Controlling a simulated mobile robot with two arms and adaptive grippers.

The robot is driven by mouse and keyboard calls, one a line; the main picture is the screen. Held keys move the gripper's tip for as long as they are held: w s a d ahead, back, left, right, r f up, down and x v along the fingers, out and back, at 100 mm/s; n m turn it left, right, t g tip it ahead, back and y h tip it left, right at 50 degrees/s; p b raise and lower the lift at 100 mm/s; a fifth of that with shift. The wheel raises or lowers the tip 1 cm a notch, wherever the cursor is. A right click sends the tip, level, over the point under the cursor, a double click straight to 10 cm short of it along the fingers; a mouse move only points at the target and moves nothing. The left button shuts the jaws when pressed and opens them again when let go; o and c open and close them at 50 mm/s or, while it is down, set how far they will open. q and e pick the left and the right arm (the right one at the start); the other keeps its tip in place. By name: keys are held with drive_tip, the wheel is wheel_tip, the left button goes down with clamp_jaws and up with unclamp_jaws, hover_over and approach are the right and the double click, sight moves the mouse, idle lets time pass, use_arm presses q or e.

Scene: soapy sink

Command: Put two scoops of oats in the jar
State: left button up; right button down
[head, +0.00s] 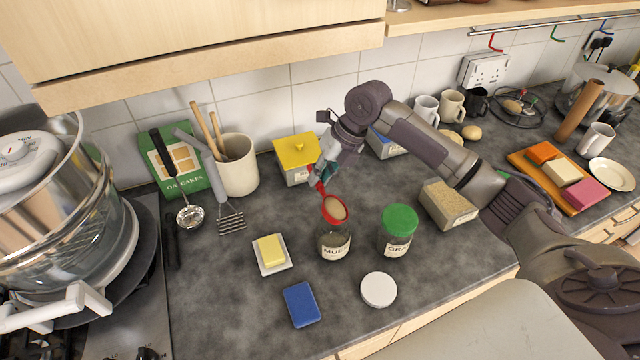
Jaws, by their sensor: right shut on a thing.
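My right gripper (322,180) is shut on the handle of a red scoop (335,209). The scoop's bowl holds something pale tan that looks like oats. It is directly over the mouth of an open glass jar (335,243) labelled "MUE...". The scoop hides the jar's mouth, and I cannot tell how much the jar holds. An open box (447,205) with a tan, grainy filling, possibly oats, stands to the right, below my right forearm. A round white lid (378,290) lies on the counter in front of the jars. My left gripper is out of view.
A green-lidded jar (398,232) stands right beside the open jar. A butter dish (271,254) and a blue block (301,304) lie to the left and front. A yellow-lidded box (297,157) stands behind.

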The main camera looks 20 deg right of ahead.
drive_tip(key=y+b, duration=0.3)
drive_tip(key=b, duration=0.1)
drive_tip(key=y+b, duration=0.3)
drive_tip(key=b, duration=0.2)
drive_tip(key=y+b, duration=0.3)
drive_tip(key=b, duration=0.2)
drive_tip(key=shift+d+f, duration=0.1)
drive_tip(key=shift+f, duration=0.25)
drive_tip(key=shift+r+b, duration=0.2)
drive_tip(key=shift+b, duration=0.15)
wheel_tip(320, 180, up, 2)
drive_tip(key=h+p, duration=0.4)
drive_tip(key=shift+r+h, duration=0.25)
drive_tip(key=shift+h, duration=0.15)
drive_tip(key=h+p, duration=0.2)
drive_tip(key=p, duration=0.2)
drive_tip(key=r+h+p, duration=0.1)
drive_tip(key=h+p, duration=0.2)
drive_tip(key=p, duration=0.1)
drive_tip(key=h+p, duration=0.2)
drive_tip(key=p, duration=0.2)
drive_tip(key=shift+a+r+h, duration=0.2)
drive_tip(key=shift+r+h, duration=0.2)
drive_tip(key=shift+f+h+p, duration=0.1)
drive_tip(key=shift+h+p, duration=0.5)
drive_tip(key=shift+p, duration=0.25)
